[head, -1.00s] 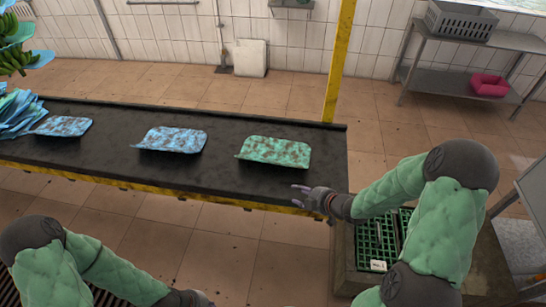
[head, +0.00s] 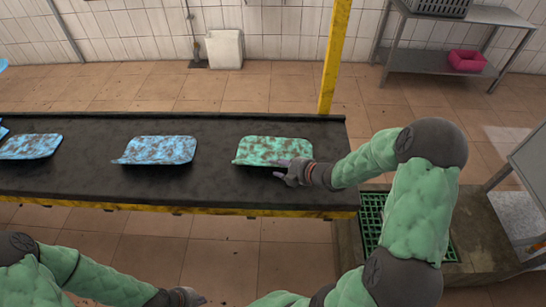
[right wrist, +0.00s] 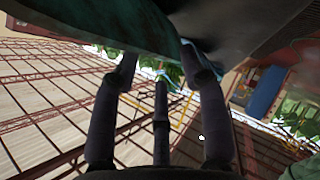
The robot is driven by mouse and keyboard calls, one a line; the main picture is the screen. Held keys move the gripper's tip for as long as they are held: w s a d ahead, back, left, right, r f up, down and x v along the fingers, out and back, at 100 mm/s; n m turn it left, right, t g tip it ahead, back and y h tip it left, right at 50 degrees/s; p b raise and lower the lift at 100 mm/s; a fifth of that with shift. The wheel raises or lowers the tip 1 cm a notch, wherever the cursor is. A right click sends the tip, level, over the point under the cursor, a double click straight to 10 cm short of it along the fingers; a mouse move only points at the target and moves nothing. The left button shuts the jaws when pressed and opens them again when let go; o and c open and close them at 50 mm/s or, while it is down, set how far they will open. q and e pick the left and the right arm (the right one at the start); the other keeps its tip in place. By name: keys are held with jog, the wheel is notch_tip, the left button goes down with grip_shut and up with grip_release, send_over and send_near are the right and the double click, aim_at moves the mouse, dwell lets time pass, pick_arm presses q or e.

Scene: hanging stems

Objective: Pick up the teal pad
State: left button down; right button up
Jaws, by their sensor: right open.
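The teal pad (head: 270,150), mottled with brown, lies on the right end of the black belt with its edges curled up. My right gripper (head: 284,169) is open at the pad's front right edge and overlaps that edge in the head view. In the right wrist view the pad (right wrist: 105,18) fills the upper left, close to the spread dark fingers (right wrist: 162,75). Whether a finger touches it I cannot tell. My left gripper (head: 192,298) is low at the bottom of the head view, away from the belt; its jaws are too small to read.
Two blue mottled pads, one in the middle (head: 158,150) and one at left (head: 30,146), lie on the same belt (head: 215,185). A yellow post (head: 335,60) stands behind the belt. A green grate (head: 372,215) is below its right end.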

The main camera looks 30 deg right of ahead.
aim_at(273, 165)
jog(key=shift+b+x, duration=1.05)
jog(key=shift+x, duration=2.15)
grip_shut()
